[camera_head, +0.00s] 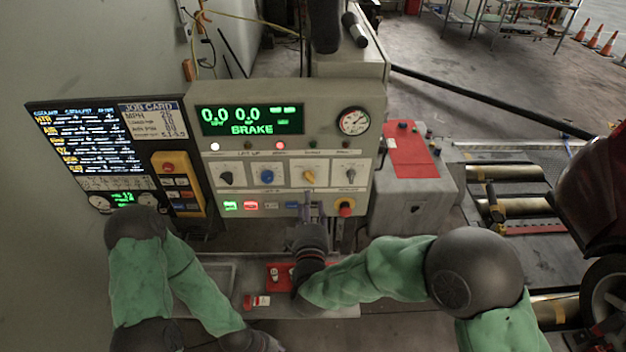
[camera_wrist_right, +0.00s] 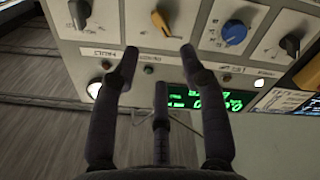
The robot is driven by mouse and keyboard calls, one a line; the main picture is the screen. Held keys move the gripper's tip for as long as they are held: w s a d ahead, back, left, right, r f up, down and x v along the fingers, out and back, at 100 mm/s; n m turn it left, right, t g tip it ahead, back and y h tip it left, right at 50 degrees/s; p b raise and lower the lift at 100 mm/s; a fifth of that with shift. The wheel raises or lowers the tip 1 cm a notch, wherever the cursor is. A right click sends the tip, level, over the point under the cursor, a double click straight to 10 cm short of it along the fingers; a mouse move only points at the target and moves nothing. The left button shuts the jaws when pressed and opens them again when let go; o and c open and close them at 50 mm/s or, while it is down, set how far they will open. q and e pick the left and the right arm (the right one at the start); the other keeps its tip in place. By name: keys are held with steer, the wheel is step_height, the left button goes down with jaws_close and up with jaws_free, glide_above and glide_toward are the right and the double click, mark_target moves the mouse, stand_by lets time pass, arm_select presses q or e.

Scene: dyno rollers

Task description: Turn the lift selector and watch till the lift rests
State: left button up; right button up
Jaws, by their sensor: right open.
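The grey console (camera_head: 290,97) has a row of selector knobs: black (camera_head: 227,178), blue (camera_head: 267,177), yellow (camera_head: 308,177) and dark grey (camera_head: 350,176). Small lettering above the left knobs seems to read LIFT UP; I cannot tell which knob it names. The wrist view shows the row upside down, with the yellow knob (camera_wrist_right: 160,22) and blue knob (camera_wrist_right: 233,32) beyond my fingertips. My right gripper (camera_head: 307,195) is open and empty, below the yellow knob, apart from the knobs. My left gripper (camera_head: 262,343) is low at the bottom edge, its fingers unclear.
The green display (camera_head: 250,119) reads 0.0 0.0 and BRAKE. A round gauge (camera_head: 354,121) sits beside it. A red emergency button (camera_head: 345,206) is at lower right. A dark screen (camera_head: 95,155) stands left. Floor rollers (camera_head: 505,172) and a dark red vehicle (camera_head: 598,200) are right.

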mark_target(309, 179)
steer(key=w, duration=0.9)
steer(key=shift+w, duration=0.3)
jaws_close()
